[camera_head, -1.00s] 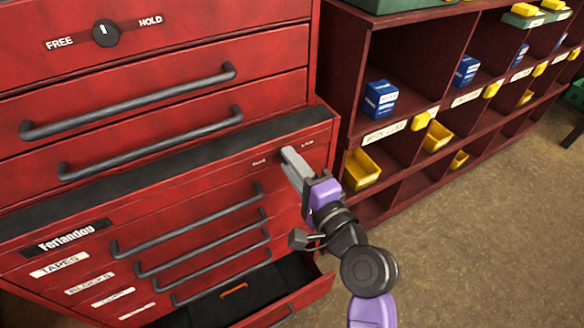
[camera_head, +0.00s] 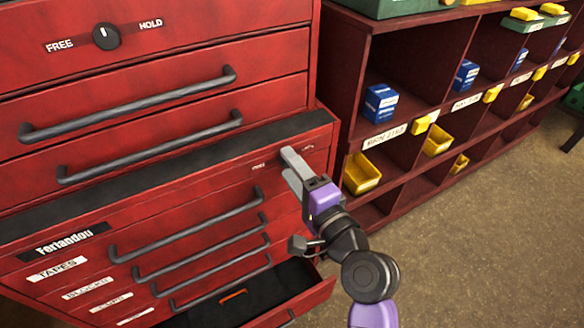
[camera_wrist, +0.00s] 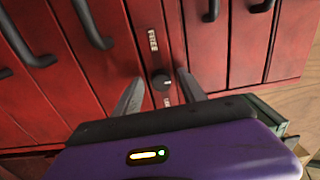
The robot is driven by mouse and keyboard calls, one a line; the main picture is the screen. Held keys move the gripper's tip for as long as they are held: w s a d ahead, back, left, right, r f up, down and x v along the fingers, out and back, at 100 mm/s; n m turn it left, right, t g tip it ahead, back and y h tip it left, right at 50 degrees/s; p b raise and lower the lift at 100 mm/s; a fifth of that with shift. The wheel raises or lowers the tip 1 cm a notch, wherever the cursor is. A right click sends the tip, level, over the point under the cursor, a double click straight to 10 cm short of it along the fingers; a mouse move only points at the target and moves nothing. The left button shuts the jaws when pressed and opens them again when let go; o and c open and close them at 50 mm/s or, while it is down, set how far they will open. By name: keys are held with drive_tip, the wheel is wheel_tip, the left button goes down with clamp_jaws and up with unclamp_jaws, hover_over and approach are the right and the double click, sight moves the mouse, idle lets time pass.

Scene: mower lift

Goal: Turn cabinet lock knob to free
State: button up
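A dark round knob (camera_wrist: 161,82) sits on the red cabinet's lower section, between the FREE label (camera_wrist: 152,40) and a partly covered label. A small pale mark shows on it, but I cannot tell its exact setting. My gripper (camera_wrist: 160,92) is open, with one finger on each side of this knob; I see no clear contact. In the head view my gripper (camera_head: 289,166) is at the cabinet face between the two small labels and hides the knob. Another knob (camera_head: 106,36) on the upper section lies between FREE and HOLD, its white mark pointing roughly up.
Drawer handles (camera_head: 190,222) stick out left of my gripper. A bottom drawer (camera_head: 262,296) is pulled out, with an orange item inside. A dark red shelf (camera_head: 372,60) with blue boxes and yellow bins stands close on the right. The floor (camera_head: 480,240) at right is clear.

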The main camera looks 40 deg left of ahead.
drive_tip(key=v, duration=0.8)
idle(0.5)
